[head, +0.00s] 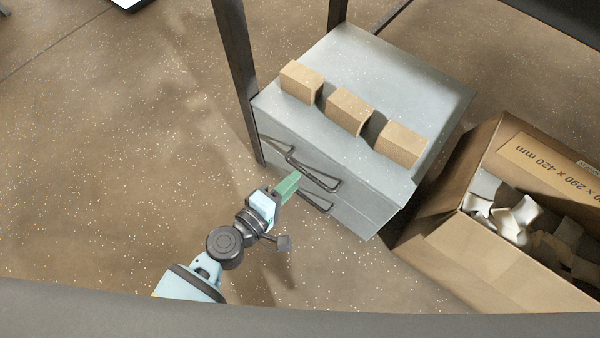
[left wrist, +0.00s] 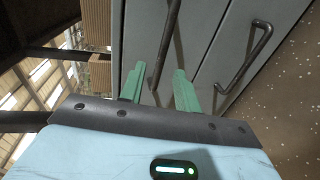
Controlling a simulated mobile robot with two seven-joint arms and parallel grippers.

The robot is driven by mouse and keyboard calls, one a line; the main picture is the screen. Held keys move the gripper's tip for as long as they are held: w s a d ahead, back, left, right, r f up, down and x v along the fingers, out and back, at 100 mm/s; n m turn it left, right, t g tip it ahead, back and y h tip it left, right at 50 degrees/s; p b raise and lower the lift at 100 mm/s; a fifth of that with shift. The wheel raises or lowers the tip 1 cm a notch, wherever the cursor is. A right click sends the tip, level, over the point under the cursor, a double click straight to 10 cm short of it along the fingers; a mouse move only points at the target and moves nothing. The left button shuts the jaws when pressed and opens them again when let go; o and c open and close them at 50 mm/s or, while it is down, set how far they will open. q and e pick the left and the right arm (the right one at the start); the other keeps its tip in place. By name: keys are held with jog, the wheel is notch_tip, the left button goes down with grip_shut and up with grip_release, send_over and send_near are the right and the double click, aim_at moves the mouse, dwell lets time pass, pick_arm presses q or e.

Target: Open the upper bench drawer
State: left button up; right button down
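The grey drawer unit (head: 350,205) stands under the bench with two dark bar handles on its front. The upper drawer's handle (head: 322,182) is partly behind my gripper in the head view; no clear gap shows around that drawer. My left gripper (head: 294,180) is at this handle, its green fingers pointing at the drawer front. In the left wrist view the fingers (left wrist: 158,84) are apart, with the upper handle (left wrist: 168,45) running between them; contact is not clear. The lower handle (left wrist: 245,58) is to the right there. My right gripper is not in view.
Several tan blocks (head: 349,110) stand in a row on the unit's top. An open cardboard box (head: 480,262) with pale scraps is close on the right. A dark bench leg (head: 236,75) rises at the unit's left corner. The speckled floor (head: 110,160) at left is clear.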

pick_arm(q)
jog(key=shift+x, duration=2)
jog(key=shift+c, duration=0.2)
grip_shut()
